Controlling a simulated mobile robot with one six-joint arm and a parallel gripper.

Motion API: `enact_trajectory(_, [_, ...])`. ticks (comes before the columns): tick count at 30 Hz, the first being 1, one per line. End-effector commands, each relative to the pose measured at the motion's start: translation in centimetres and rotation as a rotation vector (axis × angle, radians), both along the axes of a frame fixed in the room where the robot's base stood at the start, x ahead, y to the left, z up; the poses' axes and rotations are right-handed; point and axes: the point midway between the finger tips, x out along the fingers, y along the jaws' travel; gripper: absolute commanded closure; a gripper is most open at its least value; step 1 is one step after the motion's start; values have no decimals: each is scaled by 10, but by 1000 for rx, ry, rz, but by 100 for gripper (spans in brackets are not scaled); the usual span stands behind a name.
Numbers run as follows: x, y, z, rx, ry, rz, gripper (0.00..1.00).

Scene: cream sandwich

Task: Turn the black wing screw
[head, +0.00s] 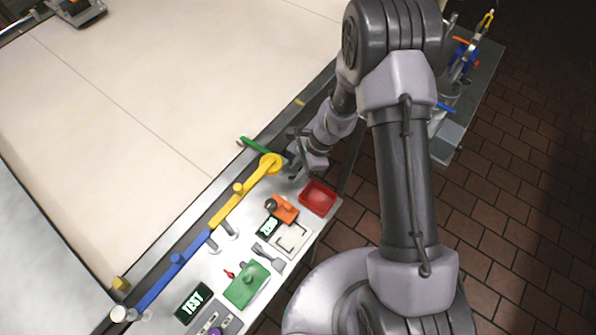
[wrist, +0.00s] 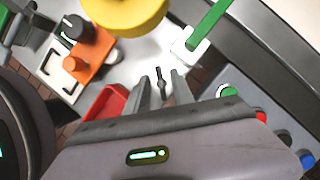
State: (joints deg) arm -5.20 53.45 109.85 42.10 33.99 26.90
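A small black wing screw (wrist: 161,86) stands on the pale panel in the wrist view, between and just ahead of my fingertips. My gripper (wrist: 160,82) is open, with one finger on each side of the screw and a visible gap. I cannot tell how deep the screw sits between the fingers. In the head view my gripper (head: 296,174) is low over the bench strip, beside the yellow round end; the screw is hidden there.
A yellow disc-ended bar (head: 270,163) and a green bar (head: 262,148) are close by. A red tray (head: 318,198) and an orange block (head: 284,209) with a black knob (wrist: 72,28) are near. Green, red and blue buttons (wrist: 229,91) lie to the right.

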Motion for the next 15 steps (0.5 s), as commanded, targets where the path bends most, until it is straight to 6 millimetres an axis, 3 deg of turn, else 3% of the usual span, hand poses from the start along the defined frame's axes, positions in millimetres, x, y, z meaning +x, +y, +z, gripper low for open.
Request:
enact_trajectory(5, [0, 0, 0, 0, 0, 0, 73])
enact_trajectory(9, [0, 0, 1, 0, 0, 0, 100])
enact_trajectory(15, [0, 0, 1, 0, 0, 0, 100])
